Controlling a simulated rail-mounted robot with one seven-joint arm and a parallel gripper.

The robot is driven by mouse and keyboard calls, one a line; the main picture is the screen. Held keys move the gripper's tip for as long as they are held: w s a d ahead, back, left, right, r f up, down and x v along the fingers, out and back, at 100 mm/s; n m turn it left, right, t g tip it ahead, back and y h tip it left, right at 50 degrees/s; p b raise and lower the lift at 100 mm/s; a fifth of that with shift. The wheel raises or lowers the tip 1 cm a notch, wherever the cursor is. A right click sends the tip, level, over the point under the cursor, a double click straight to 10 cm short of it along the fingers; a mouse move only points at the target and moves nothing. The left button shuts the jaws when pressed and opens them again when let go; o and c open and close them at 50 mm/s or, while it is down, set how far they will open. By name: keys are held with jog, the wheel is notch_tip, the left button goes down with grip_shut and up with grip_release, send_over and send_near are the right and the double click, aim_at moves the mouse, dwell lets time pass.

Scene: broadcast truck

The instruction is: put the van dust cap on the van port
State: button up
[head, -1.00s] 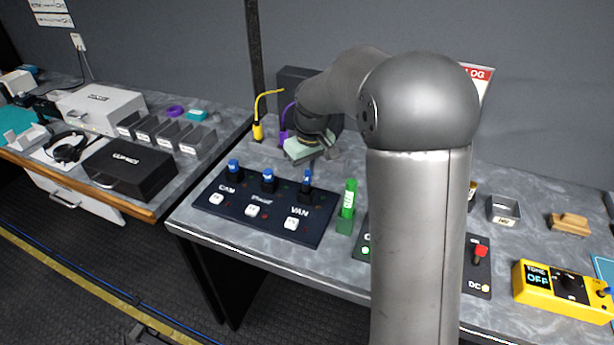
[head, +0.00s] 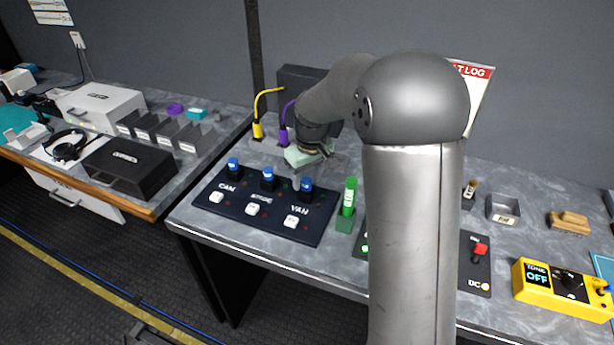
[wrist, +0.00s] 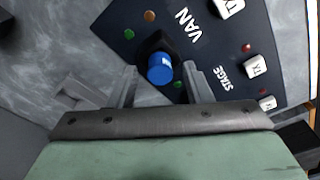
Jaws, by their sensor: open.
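The van port (head: 305,197) is a black socket at the VAN end of the dark panel (head: 235,211). A blue cap (head: 306,184) sits on top of it. In the wrist view the cap (wrist: 160,70) shows as a blue disc with a small white mark, over the black port (wrist: 152,46). My gripper (wrist: 160,82) is open, with one finger on each side of the cap and gaps showing. In the head view my gripper (head: 316,162) is just behind and above the port. Whether the cap is fully seated cannot be told.
Blue-topped CAM (head: 233,165) and STAGE (head: 268,177) ports stand left on the panel. A green marker-like item (head: 348,196) stands upright to the right. Yellow (head: 257,130) and purple (head: 283,136) plugs stand behind. Lights by VAN are green and orange.

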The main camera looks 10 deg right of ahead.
aim_at(310, 193)
notch_tip(310, 193, up, 12)
jog(key=s, duration=0.1)
jog(key=s+f+m, duration=0.2)
jog(key=s+f, duration=0.2)
jog(key=s, duration=1)
jog(key=s+a+f+m+g, duration=0.1)
jog(key=s+f, duration=0.4)
jog(key=s, duration=1)
jog(key=shift+f+m, duration=0.2)
jog(key=shift+m, duration=0.2)
